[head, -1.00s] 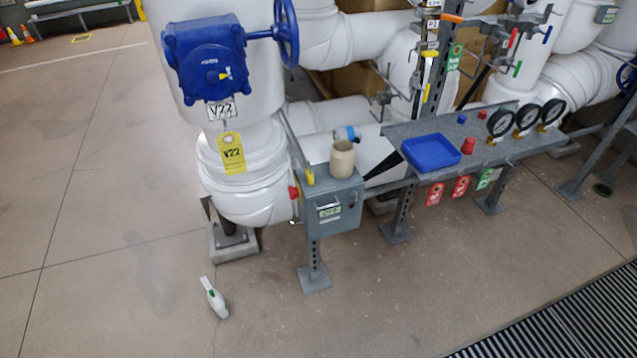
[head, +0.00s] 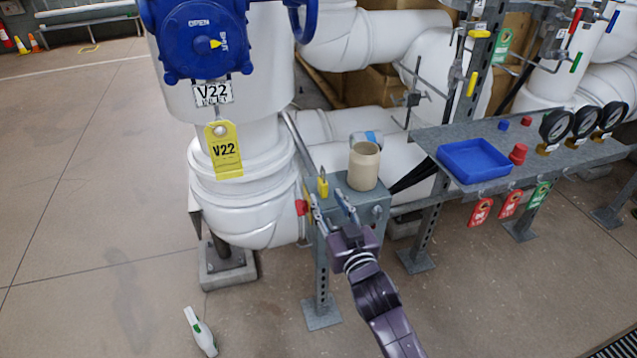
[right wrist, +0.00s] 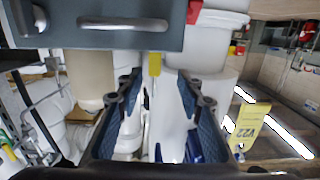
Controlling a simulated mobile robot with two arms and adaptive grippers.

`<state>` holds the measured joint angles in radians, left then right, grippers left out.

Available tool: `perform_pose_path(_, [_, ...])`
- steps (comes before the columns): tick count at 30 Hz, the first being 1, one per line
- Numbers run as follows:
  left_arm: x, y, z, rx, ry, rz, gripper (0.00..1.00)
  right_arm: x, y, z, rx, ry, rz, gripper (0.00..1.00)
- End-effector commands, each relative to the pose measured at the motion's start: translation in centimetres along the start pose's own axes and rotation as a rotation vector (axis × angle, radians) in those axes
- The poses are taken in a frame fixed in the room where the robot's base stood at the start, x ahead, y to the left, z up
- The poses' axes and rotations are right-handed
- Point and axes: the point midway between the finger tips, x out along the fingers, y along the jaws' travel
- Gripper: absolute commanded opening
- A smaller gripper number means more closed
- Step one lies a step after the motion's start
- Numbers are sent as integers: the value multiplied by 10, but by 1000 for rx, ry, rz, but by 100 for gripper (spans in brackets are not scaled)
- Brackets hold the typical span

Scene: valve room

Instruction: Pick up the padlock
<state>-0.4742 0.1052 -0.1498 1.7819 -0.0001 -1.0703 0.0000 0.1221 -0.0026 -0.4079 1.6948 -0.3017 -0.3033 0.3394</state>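A small yellow padlock (head: 323,187) is at the left end of the top of the grey control box (head: 376,203). In the right wrist view a yellow piece that looks like the same padlock (right wrist: 154,65) shows at the edge of the grey box, ahead of the gap between the fingertips. My right gripper (head: 328,197) is open and empty, its two fingers pointing at the box's left end near the padlock. The fingers also show apart in the right wrist view (right wrist: 157,90). Contact with the padlock cannot be told. My left gripper is not in view.
A beige cup (head: 364,166) stands on the box just right of the padlock. A red knob (head: 301,207) sticks out on its left side. A shelf (head: 420,137) with a blue tray (head: 473,161) and gauges is to the right. A white bottle (head: 201,332) lies on the floor.

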Motion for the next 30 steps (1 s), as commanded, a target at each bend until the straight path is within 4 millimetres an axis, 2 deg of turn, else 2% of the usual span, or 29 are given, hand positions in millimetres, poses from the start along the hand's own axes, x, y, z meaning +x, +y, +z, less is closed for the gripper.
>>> perform_pose_path(8, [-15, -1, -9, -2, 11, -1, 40, 29, 2, 1, -1, 0, 0, 34])
perform_pose_path(18, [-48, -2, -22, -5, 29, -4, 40, 72, 8, 2, -1, 0, 0, 34])
perform_pose_path(27, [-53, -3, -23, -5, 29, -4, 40, 75, 8, 1, 0, -1, 0, 34])
perform_pose_path(30, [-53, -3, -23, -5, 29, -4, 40, 75, 8, 1, 0, -1, 0, 23])
